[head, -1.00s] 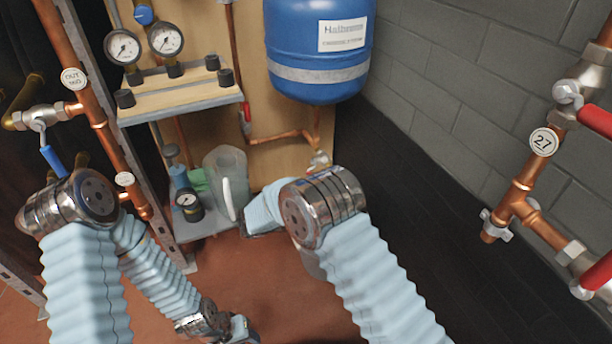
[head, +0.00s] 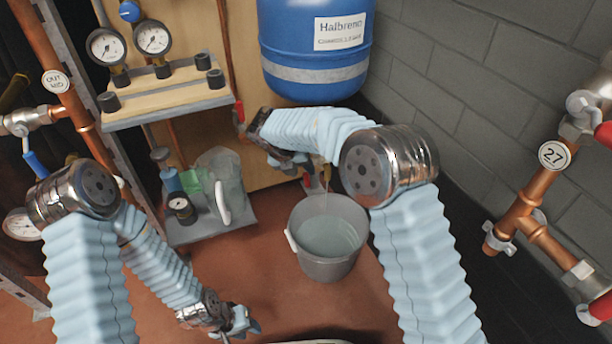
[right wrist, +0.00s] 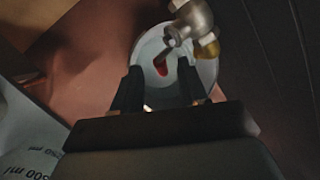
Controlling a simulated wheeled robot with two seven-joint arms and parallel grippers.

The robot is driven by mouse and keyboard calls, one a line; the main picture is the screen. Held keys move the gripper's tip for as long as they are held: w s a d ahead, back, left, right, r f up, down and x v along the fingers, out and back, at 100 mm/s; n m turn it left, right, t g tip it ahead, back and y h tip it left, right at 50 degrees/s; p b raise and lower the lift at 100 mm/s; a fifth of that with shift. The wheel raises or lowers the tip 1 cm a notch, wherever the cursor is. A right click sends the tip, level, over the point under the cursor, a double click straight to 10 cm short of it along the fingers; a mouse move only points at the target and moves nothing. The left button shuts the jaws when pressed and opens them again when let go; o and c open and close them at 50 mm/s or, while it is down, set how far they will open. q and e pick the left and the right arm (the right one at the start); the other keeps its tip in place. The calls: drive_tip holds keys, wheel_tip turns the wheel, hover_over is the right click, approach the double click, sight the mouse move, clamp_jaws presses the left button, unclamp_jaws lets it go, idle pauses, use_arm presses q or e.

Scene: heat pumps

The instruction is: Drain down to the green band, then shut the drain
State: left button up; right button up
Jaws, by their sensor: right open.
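A drain valve (right wrist: 187,22) with a red lever (right wrist: 161,63) shows in the right wrist view, above a pale bucket (right wrist: 150,45). In the head view the grey bucket (head: 297,256) stands on the floor below the blue vessel, with clear liquid in it. My right gripper (right wrist: 159,68) is open, with the red lever seen between its fingertips; contact cannot be told. In the head view the right gripper (head: 288,160) is left of the valve. My left gripper (head: 243,324) hangs low at the bottom, its jaws unclear. Two gauges (head: 107,46) (head: 152,38) stand on a shelf; no green band is readable.
The blue vessel (head: 315,45) hangs at the back. Copper pipes with a "27" tag (head: 554,155) stand at right. The red-brown floor is open in front.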

sight(304, 174)
drive_tip(key=b+x, duration=0.1)
drive_tip(key=x, duration=0.3)
drive_tip(key=shift+d+f, duration=0.1)
drive_tip(key=shift+f, duration=0.15)
clamp_jaws()
